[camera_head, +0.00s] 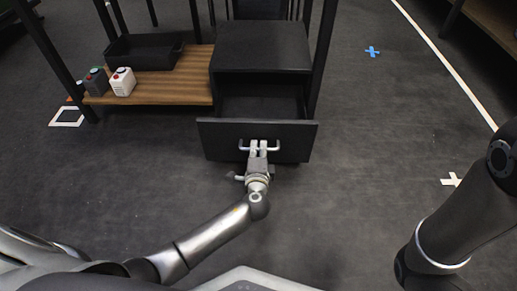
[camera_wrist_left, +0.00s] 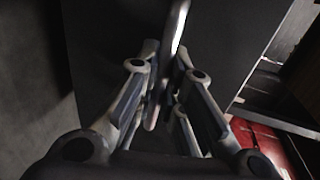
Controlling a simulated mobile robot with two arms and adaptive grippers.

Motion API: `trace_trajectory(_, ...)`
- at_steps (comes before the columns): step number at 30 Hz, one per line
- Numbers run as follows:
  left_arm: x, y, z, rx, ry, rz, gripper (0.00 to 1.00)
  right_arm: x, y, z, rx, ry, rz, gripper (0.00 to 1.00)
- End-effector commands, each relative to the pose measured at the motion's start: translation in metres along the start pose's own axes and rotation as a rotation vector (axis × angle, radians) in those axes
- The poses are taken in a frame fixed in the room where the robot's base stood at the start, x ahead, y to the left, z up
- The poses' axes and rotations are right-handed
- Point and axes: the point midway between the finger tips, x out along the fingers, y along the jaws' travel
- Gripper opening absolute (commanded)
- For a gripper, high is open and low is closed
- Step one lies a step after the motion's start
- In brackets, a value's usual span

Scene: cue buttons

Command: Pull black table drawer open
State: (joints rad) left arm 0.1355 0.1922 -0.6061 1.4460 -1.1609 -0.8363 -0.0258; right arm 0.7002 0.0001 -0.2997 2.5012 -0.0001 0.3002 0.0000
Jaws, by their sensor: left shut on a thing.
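The black table drawer (camera_head: 220,138) stands pulled out from its black cabinet (camera_head: 262,48), with its open inside showing behind the front panel. A light metal handle (camera_head: 274,147) runs across the drawer front. My left gripper (camera_head: 259,148) is at the handle's middle and shut on it. In the left wrist view the handle (camera_wrist_left: 178,25) passes between the fingers of my left gripper (camera_wrist_left: 167,100), in front of the dark drawer front (camera_wrist_left: 110,40). My right gripper is not in view; only my right arm shows at the right.
A wooden shelf (camera_head: 165,92) left of the cabinet holds a black tray (camera_head: 146,53), a white button box (camera_head: 122,82) and a grey button box (camera_head: 96,81). Black table legs stand around it. The floor in front and to the right is clear, with tape marks.

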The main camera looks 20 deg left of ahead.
Motion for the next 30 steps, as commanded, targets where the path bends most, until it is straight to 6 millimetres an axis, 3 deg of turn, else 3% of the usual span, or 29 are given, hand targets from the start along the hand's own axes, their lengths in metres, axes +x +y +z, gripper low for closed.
trace_trajectory(7, 0.029, -0.004, 0.0, -0.001, -0.002, 0.0, 0.0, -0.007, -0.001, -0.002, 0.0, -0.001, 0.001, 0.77)
trace_trajectory(15, 0.03, -0.006, 0.0, -0.001, -0.001, 0.001, 0.0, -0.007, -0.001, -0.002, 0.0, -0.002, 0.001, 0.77)
trace_trajectory(16, 0.03, -0.006, 0.0, -0.001, -0.001, 0.001, 0.13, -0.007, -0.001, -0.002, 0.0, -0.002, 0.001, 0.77)
trace_trajectory(20, 0.03, -0.006, 0.0, 0.0, -0.001, 0.001, 0.3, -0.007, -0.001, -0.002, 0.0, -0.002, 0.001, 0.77)
trace_trajectory(30, 0.03, -0.007, 0.0, -0.001, 0.0, 0.0, 0.32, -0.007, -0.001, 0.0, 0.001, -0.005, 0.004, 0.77)
